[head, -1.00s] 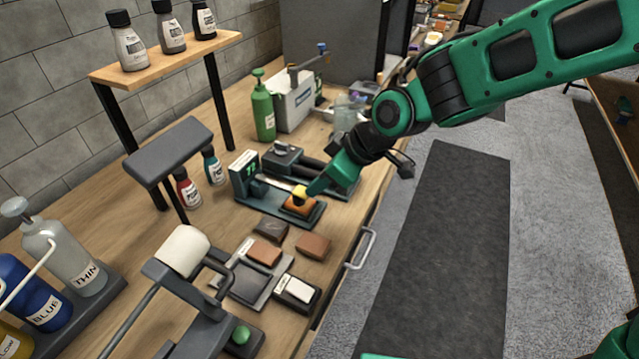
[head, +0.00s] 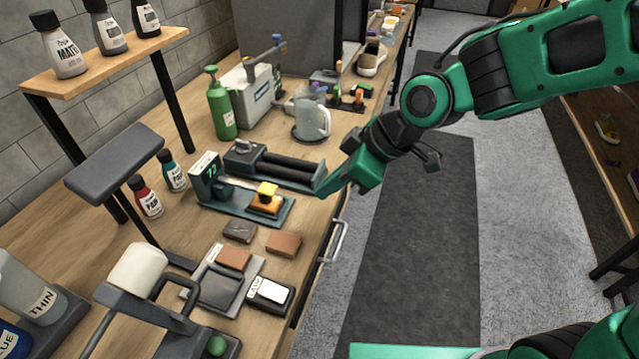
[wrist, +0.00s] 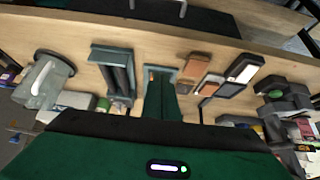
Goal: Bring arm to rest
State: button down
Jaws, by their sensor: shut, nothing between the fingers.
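My green arm enters the head view from the upper right. My gripper (head: 322,193) is shut and empty at the bench's front edge, its tip beside the small green stand. In the wrist view the closed green fingers (wrist: 161,100) point towards the bench. The stand (head: 228,205) has an upright block with a green display and carries an orange block with a yellow top (head: 266,197). The fingertips look apart from that block.
The bench holds a roller unit (head: 285,165), a clear jug (head: 311,118), a green spray bottle (head: 221,110) and several sanding blocks (head: 284,243). A drawer handle (head: 340,240) juts from the front. The floor to the right with a dark mat (head: 420,240) is clear.

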jog(key=shift+d, duration=0.1)
dwell(0.4)
jog(key=w+d+m+t+h, duration=0.15)
jog(key=d+m+h, duration=0.5)
jog(key=d, duration=1.65)
jog(key=s+d+r+m+g, duration=0.1)
jog(key=s+d+m+g, duration=0.2)
jog(key=s+d+m, duration=1.2)
jog(key=s+d, duration=0.2)
jog(key=d, duration=0.2)
jog(key=shift+d+r, duration=0.25)
jog(key=shift+d, duration=0.05)
jog(key=shift+w+f+g, duration=0.25)
jog(key=shift+w, duration=0.35)
